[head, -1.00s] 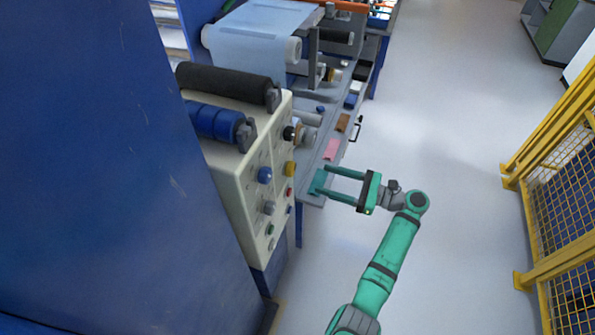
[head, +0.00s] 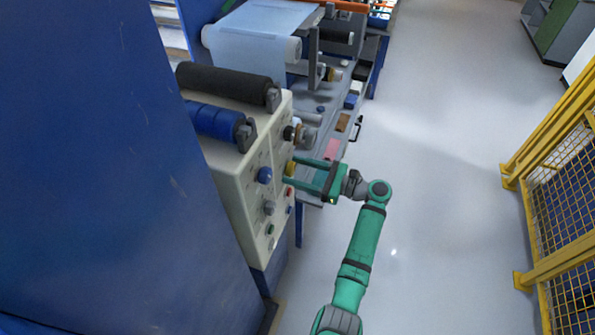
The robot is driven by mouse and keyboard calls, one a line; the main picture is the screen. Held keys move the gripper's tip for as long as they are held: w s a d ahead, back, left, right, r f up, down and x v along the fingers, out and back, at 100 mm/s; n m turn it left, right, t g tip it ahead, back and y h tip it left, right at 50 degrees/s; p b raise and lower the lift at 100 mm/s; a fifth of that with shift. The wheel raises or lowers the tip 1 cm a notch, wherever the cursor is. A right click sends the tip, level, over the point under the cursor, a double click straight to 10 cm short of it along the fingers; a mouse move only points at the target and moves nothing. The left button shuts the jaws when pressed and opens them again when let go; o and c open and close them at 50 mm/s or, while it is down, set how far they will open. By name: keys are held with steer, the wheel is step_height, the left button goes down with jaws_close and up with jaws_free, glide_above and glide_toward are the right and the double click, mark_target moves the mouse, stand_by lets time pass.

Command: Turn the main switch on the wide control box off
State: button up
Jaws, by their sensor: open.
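The wide control box (head: 236,190) is a cream box at the centre-left, its knob face turned to the right. A yellow knob (head: 290,169) sits at the right of this face; I cannot tell for sure that it is the main switch, or which way it is turned. My gripper (head: 290,170) is green and open. Its two fingers point left at the box, one above and one below the yellow knob. Whether the fingertips touch the knob or the face is too small to tell. A red button (head: 290,193) shows just below the lower finger.
A blue knob (head: 265,175), a grey knob (head: 269,208) and a green button (head: 270,230) are nearby on the face. Black (head: 225,84) and blue (head: 212,122) rollers lie on top. A blue wall (head: 90,170) fills the left. Open floor (head: 440,170) reaches a yellow fence (head: 550,180).

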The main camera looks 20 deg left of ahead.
steer(key=c, duration=1)
steer(key=shift+c, duration=0.2)
steer(key=shift+n, duration=0.3)
steer(key=n, duration=1.3)
steer(key=shift+n, duration=0.3)
steer(key=o, duration=1)
